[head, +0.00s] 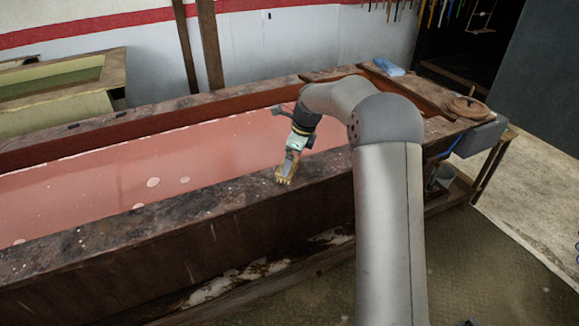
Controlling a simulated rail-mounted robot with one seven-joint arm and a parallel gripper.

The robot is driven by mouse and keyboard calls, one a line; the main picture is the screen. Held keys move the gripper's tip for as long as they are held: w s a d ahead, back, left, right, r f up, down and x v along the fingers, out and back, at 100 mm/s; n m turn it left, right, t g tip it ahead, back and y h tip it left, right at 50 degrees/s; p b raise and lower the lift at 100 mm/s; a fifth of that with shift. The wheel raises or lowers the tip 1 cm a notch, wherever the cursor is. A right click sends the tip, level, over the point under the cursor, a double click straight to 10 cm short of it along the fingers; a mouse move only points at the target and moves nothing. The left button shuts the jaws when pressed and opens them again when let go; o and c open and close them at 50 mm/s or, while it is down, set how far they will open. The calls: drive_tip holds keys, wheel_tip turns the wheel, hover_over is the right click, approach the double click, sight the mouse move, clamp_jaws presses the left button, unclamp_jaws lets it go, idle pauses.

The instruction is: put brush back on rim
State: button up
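My gripper (290,163) points down over the near rim (230,195) of the long trough, in the middle of the head view. A small tan-brown object, seemingly the brush (285,178), is right at its fingertips. The brush appears to be at the top of the near rim, close to its inner edge. The fingers are too small to tell whether they are closed on it, and whether it rests on the rim or hangs just above it cannot be told.
The trough holds pinkish-red liquid (100,185) with a few pale spots. A blue cloth (388,67) and a round brown lidded item (467,107) lie at the right end. A second trough (60,85) stands at the back left. The near rim left of my gripper is clear.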

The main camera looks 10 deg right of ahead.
drive_tip(key=v, duration=0.8)
drive_tip(key=s+a+r+n, duration=0.2)
drive_tip(key=s+n, duration=0.3)
drive_tip(key=s, duration=0.3)
drive_tip(key=s+f+n+h, duration=0.1)
drive_tip(key=s+f+n, duration=0.2)
drive_tip(key=s+n, duration=0.6)
drive_tip(key=s+a+f+n+g+h, duration=0.1)
drive_tip(key=s+f+n, duration=0.2)
drive_tip(key=s+n, duration=0.7)
drive_tip(key=s, duration=1.4)
drive_tip(key=shift+a+f+b, duration=0.2)
drive_tip(key=shift+f+b, duration=0.05)
drive_tip(key=shift+b, duration=0.05)
